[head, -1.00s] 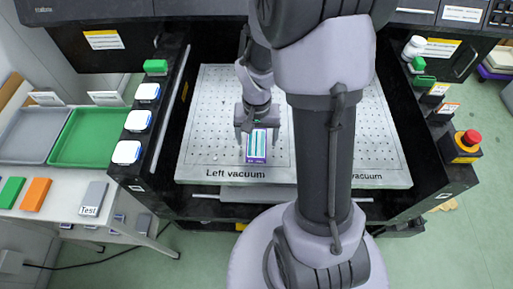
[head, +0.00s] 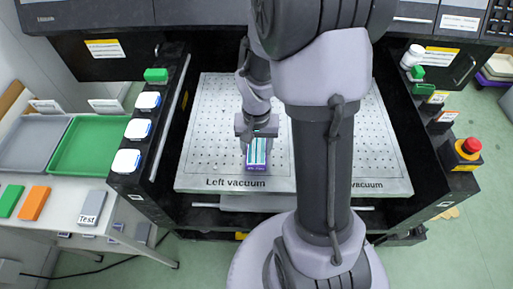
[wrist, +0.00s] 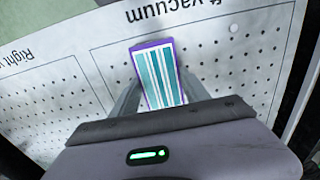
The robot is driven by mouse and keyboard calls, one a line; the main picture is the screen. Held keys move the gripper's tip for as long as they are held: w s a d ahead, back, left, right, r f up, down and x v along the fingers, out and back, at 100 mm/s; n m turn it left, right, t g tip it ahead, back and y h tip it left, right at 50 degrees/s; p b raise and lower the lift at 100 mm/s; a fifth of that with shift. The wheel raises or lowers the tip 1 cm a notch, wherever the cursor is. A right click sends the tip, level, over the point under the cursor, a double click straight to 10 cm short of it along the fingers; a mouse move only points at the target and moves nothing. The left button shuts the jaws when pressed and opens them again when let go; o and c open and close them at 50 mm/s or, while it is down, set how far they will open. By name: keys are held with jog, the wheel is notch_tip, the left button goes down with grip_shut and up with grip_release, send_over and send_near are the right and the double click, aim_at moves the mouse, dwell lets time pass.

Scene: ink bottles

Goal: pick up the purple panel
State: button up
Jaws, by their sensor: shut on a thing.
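The purple panel (head: 256,155) has a purple rim and teal and white stripes on its face. It is at the front of the left half of the perforated vacuum plate (head: 215,130), just behind the words "Left vacuum". My gripper (head: 257,143) is over it and shut on it. In the wrist view the panel (wrist: 158,72) sits between the two fingers (wrist: 155,95), its far end sticking out past them. Its near end is hidden by the gripper body. I cannot tell whether the panel touches the plate.
Several white-topped bottles (head: 138,128) and a green one (head: 156,75) line the left wall. A red emergency button (head: 470,146) is at the right. A side table at left holds a green tray (head: 92,140), a grey tray (head: 35,142) and an orange panel (head: 34,203).

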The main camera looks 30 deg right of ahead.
notch_tip(320, 180, up, 3)
jog(key=shift+p, duration=0.7)
jog(key=s+d+p, duration=0.1)
jog(key=s+d, duration=0.1)
jog(key=d, duration=0.2)
jog(key=s+d+p, duration=0.1)
jog(key=s+d, duration=0.2)
jog(key=d, duration=0.1)
jog(key=s+d+r+p, duration=0.1)
jog(key=s+d, duration=0.2)
jog(key=d, duration=0.2)
jog(key=shift+s+d, duration=0.1)
jog(key=shift+s, duration=0.05)
jog(key=shift+s+d+f, duration=0.15)
jog(key=shift+f+b, duration=0.35)
jog(key=shift+b, duration=0.1)
notch_tip(320, 180, down, 4)
jog(key=b, duration=0.3)
jog(key=shift+b, duration=0.3)
jog(key=shift+f+b, duration=0.45)
jog(key=shift+f, duration=0.1)
grip_shut()
jog(key=o, duration=1.5)
grip_release()
jog(key=shift+c, duration=0.2)
notch_tip(320, 180, up, 18)
jog(key=p, duration=0.7)
jog(key=shift+f, duration=0.2)
